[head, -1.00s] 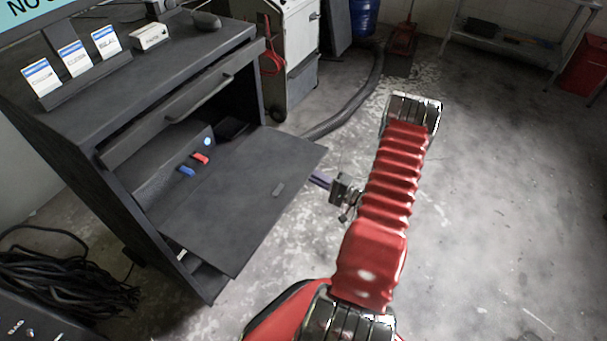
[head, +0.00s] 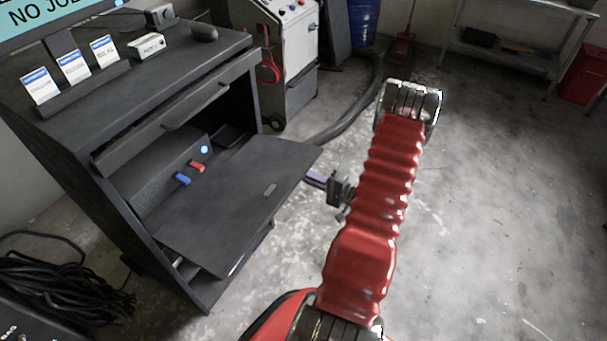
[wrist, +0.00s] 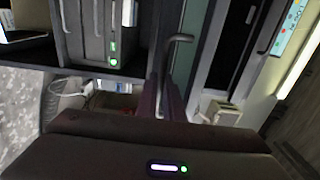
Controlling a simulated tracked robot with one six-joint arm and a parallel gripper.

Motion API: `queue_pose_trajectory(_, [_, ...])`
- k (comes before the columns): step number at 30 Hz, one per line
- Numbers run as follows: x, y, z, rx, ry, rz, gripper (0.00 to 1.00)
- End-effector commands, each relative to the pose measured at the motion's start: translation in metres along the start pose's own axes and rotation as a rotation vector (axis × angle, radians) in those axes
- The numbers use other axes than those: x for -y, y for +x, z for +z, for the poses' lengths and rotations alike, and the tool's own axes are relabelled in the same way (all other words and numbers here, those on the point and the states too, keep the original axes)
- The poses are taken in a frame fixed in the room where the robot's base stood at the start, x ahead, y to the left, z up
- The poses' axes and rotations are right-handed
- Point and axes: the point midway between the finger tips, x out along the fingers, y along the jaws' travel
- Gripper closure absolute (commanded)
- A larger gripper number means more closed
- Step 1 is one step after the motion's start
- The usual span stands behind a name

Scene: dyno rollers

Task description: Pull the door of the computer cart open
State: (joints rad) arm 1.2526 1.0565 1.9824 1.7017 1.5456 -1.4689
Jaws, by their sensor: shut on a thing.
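The computer cart (head: 115,95) is a dark grey cabinet at the left of the head view. A flat dark panel (head: 225,205) juts from its front under a drawer with a bar handle. My gripper (head: 315,178) is just beyond the panel's outer edge, and what it holds is hidden there. In the wrist view my two dark purple fingers (wrist: 166,88) are shut on a bent grey bar handle (wrist: 181,38). The handle stands against a narrow upright grey surface, which looks like the door. I cannot tell exactly how far the door stands open.
A red clip and a blue clip (head: 183,179) lie behind the panel. Units with green lights (wrist: 113,48) show in the wrist view. A white-fronted machine (head: 290,50) with a hose stands behind the cart. Coiled cables (head: 65,280) lie at lower left. The floor at right is clear.

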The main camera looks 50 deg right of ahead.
Motion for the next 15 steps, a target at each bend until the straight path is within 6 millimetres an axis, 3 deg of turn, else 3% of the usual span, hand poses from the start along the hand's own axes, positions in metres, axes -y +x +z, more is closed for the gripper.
queue_pose_trajectory(4, [0.0010, 0.0012, -0.0003, 0.002, -0.003, -0.002, 0.85])
queue_pose_trajectory(15, [0.0009, -0.0064, -0.0011, -0.001, -0.002, -0.002, 0.85])
